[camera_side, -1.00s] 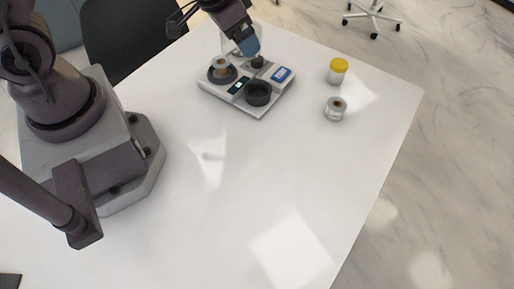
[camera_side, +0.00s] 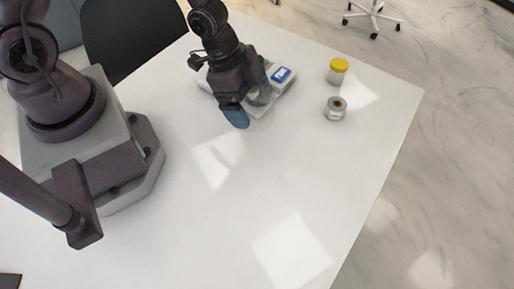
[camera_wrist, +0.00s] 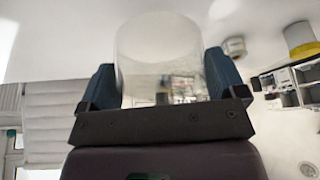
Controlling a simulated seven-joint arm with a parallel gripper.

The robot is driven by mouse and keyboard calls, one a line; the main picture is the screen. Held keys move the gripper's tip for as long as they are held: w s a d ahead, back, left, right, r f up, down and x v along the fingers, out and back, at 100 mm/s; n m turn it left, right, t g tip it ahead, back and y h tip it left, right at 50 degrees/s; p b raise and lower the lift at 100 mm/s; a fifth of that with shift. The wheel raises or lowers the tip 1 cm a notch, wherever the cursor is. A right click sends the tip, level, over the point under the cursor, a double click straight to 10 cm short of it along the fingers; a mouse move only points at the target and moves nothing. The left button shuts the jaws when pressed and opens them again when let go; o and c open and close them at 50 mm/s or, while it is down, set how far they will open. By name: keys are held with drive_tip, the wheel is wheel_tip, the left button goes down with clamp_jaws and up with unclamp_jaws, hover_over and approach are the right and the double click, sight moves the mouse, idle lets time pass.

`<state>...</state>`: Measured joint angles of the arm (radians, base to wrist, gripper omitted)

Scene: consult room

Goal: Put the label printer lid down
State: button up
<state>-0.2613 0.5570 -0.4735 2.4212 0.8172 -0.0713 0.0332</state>
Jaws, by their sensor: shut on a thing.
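The label printer (camera_side: 281,75) is a white unit with a blue patch, lying near the back of the table in the side view. My arm and gripper hide its left and middle parts. My gripper (camera_side: 246,108) is at the printer's front edge, with one blue finger pointing down. It is shut on the clear lid (camera_side: 263,92), a see-through curved piece that shows in front of the printer. In the wrist view the lid (camera_wrist: 160,55) fills the gap between the two blue fingers of my gripper (camera_wrist: 160,82). I cannot tell whether the lid touches anything below.
A yellow-capped jar (camera_side: 338,71) and a small roll in a clear holder (camera_side: 335,109) stand to the right of the printer. The white table (camera_side: 200,215) is bare across its front and middle. A black chair (camera_side: 130,40) stands behind the table.

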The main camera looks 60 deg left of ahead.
sight(249, 109)
drive_tip(key=d, duration=0.1)
drive_tip(key=s+d+m, duration=0.1)
drive_tip(key=d, duration=0.1)
drive_tip(key=shift+d+m+g, duration=0.1)
drive_tip(key=shift+m+g, duration=0.2)
drive_tip(key=shift+d+f, duration=0.15)
drive_tip(key=shift+f, duration=3.75)
